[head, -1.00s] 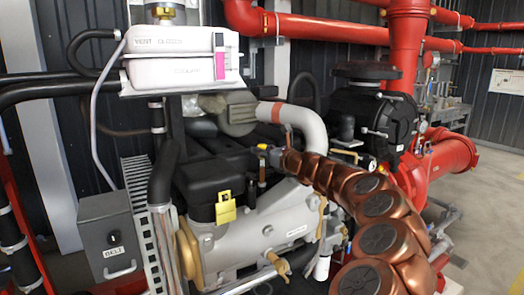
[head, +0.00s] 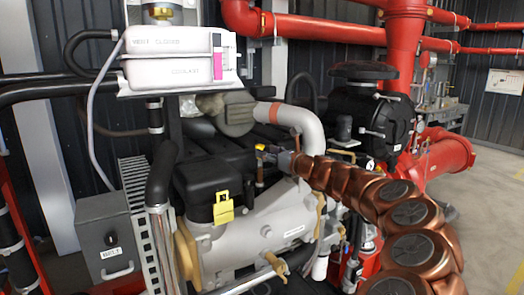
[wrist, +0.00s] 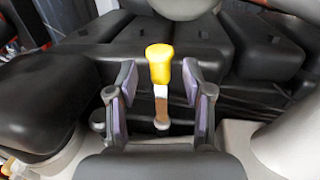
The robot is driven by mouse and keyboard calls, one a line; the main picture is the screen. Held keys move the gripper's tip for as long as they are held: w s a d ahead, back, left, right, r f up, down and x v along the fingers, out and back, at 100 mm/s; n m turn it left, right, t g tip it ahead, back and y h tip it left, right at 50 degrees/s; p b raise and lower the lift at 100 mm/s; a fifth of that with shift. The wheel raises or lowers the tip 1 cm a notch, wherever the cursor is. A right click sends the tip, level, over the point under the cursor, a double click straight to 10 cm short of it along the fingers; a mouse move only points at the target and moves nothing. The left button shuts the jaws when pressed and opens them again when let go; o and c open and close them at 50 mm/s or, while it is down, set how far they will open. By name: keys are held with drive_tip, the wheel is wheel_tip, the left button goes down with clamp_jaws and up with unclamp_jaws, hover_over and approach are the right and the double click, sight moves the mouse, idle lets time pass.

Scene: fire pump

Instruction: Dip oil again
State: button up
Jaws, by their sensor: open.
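A dipstick with a yellow handle (wrist: 160,64) and a thin metal stem below it stands in the middle of the wrist view. Its handle also shows small in the head view (head: 260,147), above the engine. My gripper (wrist: 160,78) is open, with one dark finger on each side of the dipstick and a gap on both sides. In the head view my gripper (head: 270,154) is close beside the yellow handle, at the end of my copper-coloured arm. The lower end of the stem is hidden.
A grey pipe (head: 308,130) rises behind my gripper. A white coolant tank (head: 170,60) sits above left. Red pipes (head: 405,35) stand right; open floor lies far right.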

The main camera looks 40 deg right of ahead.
drive_tip(key=s, duration=0.7)
drive_tip(key=shift+s+d, duration=0.2)
drive_tip(key=shift+d, duration=0.1)
idle(0.4)
